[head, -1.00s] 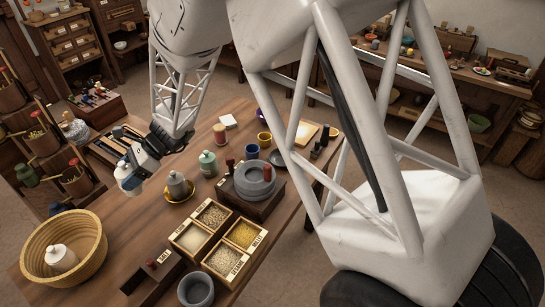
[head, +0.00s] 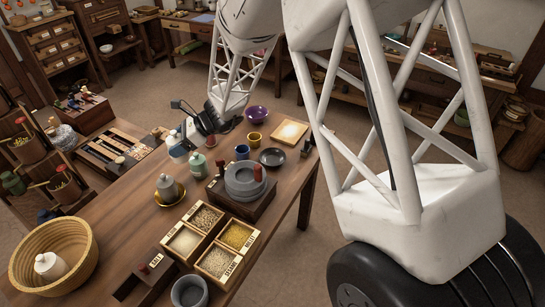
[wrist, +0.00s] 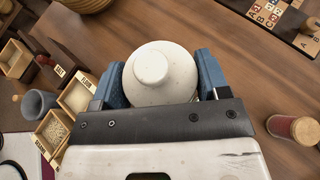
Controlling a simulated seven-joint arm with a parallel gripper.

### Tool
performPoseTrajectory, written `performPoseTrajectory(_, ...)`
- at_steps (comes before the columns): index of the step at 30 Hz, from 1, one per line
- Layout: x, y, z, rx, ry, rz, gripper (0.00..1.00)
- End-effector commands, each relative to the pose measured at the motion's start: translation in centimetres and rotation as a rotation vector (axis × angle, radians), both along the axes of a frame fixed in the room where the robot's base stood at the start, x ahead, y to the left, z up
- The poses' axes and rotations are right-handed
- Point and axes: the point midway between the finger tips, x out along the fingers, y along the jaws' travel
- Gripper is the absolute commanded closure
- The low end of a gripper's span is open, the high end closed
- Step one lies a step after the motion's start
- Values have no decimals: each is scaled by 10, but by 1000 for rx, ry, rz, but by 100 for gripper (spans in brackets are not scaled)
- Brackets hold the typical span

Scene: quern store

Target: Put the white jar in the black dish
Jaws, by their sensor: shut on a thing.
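My gripper (head: 180,147) is over the table, left of the green jar (head: 197,163). In the wrist view its blue fingers (wrist: 155,90) are shut on the white jar (wrist: 155,72), one on each side. The jar has a rounded body and a knob on top. In the head view the jar is small and partly covered by the gripper. The black dish (head: 272,157) lies at the table's far right, flat and empty, to the right of and apart from the gripper.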

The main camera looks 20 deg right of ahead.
Motion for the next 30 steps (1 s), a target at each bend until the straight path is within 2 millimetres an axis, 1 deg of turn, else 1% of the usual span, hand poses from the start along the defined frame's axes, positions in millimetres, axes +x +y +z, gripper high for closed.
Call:
performPoseTrajectory(1,6,-13,1,0,0,-26,67)
performPoseTrajectory(9,30,-76,0,0,-1,-157,67)
performPoseTrajectory(15,45,-123,0,1,0,-253,67)
performPoseTrajectory(24,60,-198,0,1,1,-399,67)
performPoseTrajectory(30,66,-248,0,0,3,-496,67)
